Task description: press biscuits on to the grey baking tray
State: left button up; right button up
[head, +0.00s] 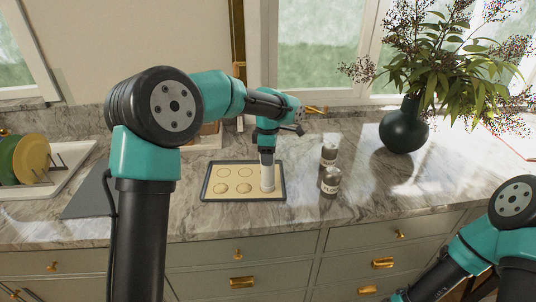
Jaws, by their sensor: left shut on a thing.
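The grey baking tray (203,196) lies flat on the marble counter, dark-rimmed with a pale surface. Several round pale biscuits (244,188) lie on its left and middle parts. My left gripper (266,159) points down over the tray's right side. It is shut on a whitish upright cylinder (267,179), which looks like a biscuit press. The cylinder's lower end is at the tray's right part; I cannot tell whether it touches. The tray surface under it is hidden. Of my right arm only links show at the lower right; its gripper is out of view.
Two small jars (330,180) stand right of the tray. A dark vase (404,128) with leafy branches stands further right. A plate rack (60,180) is at the far left, with a dark grey slab (90,196) beside it. The front counter is clear.

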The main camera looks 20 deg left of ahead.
pick_arm(q)
jog(key=shift+f, duration=0.35)
dwell(0.8)
jog(key=shift+r, duration=3.55)
jog(key=shift+a, duration=0.1)
